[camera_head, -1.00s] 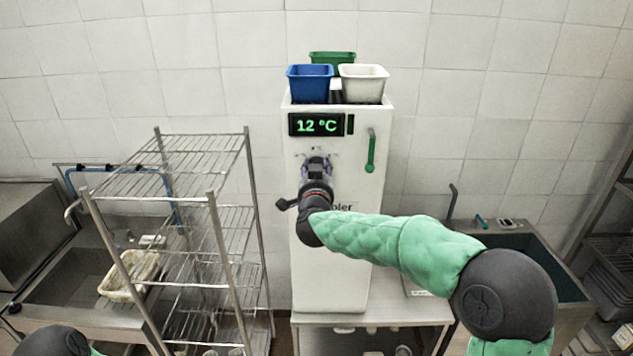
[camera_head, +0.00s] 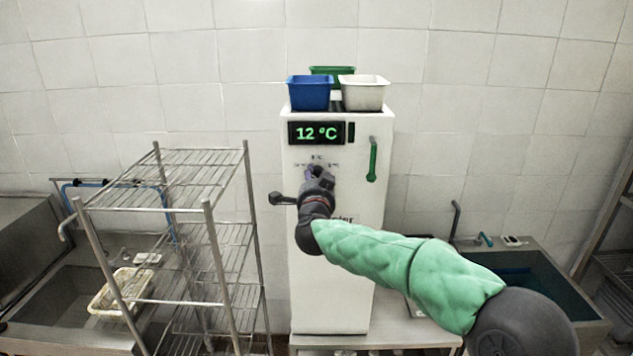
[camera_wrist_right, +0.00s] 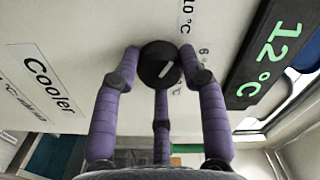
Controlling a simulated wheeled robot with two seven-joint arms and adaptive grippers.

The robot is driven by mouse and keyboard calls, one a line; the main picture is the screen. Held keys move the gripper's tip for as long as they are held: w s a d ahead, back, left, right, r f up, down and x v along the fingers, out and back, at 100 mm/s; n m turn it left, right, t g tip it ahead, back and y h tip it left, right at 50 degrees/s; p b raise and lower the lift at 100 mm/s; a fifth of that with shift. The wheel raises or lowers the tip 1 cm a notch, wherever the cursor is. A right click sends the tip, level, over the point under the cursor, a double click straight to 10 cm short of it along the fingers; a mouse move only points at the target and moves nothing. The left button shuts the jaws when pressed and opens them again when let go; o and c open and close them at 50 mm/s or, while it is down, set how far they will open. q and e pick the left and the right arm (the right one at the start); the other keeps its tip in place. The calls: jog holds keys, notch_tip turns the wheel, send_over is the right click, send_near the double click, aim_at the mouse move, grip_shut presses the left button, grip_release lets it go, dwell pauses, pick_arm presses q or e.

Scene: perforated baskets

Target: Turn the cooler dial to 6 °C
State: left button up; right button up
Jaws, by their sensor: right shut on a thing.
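The white cooler (camera_head: 345,270) stands on a metal table, its green display (camera_head: 317,133) reading 12 °C. The display also shows in the right wrist view (camera_wrist_right: 268,55). The round black dial (camera_wrist_right: 159,65) with a white pointer mark is on the front panel; printed labels (camera_wrist_right: 203,52) beside it include 10 °C and 6 °C. My right gripper (camera_wrist_right: 160,68) has its purple fingers around the dial and is shut on it. In the head view the gripper (camera_head: 318,172) hides most of the dial. My left gripper is out of view.
Blue (camera_head: 310,93), white (camera_head: 363,93) and green (camera_head: 332,71) baskets sit on top of the cooler. A green door handle (camera_head: 372,160) is right of the dial. A wire rack (camera_head: 170,185) stands left; a sink (camera_head: 520,280) is at right.

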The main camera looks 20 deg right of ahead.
jog(key=o, duration=1.1)
jog(key=shift+o, duration=0.2)
jog(key=v, duration=1.2)
